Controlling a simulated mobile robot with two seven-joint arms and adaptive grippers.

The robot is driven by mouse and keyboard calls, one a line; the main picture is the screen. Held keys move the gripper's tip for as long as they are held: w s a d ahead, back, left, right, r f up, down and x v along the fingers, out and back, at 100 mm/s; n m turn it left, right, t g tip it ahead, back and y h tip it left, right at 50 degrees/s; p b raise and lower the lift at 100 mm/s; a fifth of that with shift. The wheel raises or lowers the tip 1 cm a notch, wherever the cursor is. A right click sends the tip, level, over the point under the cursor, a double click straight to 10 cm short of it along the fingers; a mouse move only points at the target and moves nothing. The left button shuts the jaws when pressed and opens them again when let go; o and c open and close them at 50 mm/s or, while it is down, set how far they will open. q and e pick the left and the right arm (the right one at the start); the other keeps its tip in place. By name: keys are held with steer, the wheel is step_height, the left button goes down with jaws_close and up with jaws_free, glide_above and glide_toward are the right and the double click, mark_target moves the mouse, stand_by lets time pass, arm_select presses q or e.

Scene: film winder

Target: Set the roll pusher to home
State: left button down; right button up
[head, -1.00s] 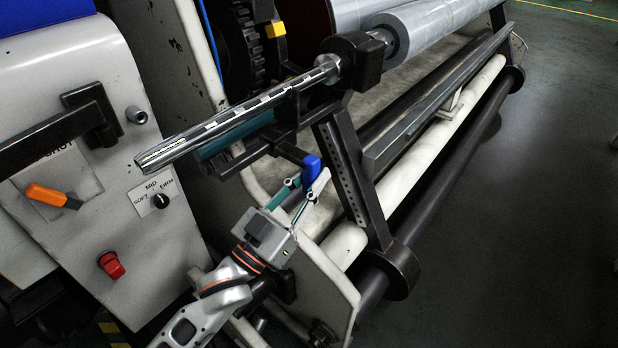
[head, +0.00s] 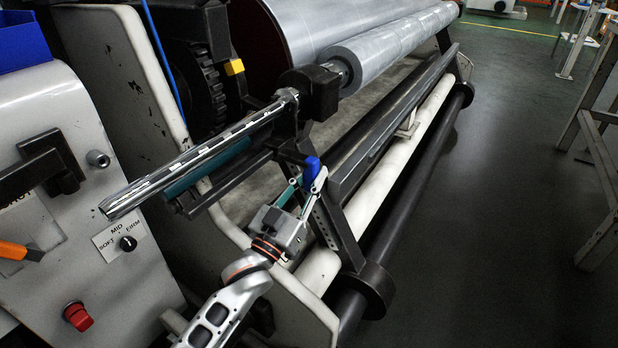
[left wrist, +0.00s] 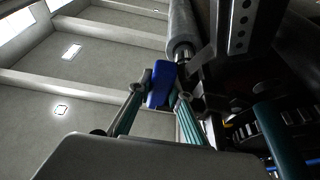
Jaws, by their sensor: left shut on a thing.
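A blue handle (head: 312,167) sits at the end of a dark arm below the silver winding shaft (head: 200,160). My left gripper (head: 305,184) is shut on this handle. In the left wrist view the blue handle (left wrist: 160,88) stands between the two fingertips (left wrist: 164,92). I cannot tell for certain which part is the roll pusher; the dark arm joins the bracket near the shaft's black bearing block (head: 312,92). My right gripper is not in view.
A film roll (head: 390,50) lies beyond the bearing block. A white roller (head: 385,185) and a black roller (head: 420,165) run alongside. The control panel with a red button (head: 78,317) stands at left. The floor at right is clear up to a white frame (head: 600,150).

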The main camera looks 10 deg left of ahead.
arm_select(q)
steer(key=c, duration=1.8)
jaws_free()
steer(key=shift+w+r, duration=0.1)
steer(key=shift+w, duration=0.1)
steer(key=shift+c, duration=0.2)
steer(key=shift+d, duration=0.1)
steer(key=v, duration=1.2)
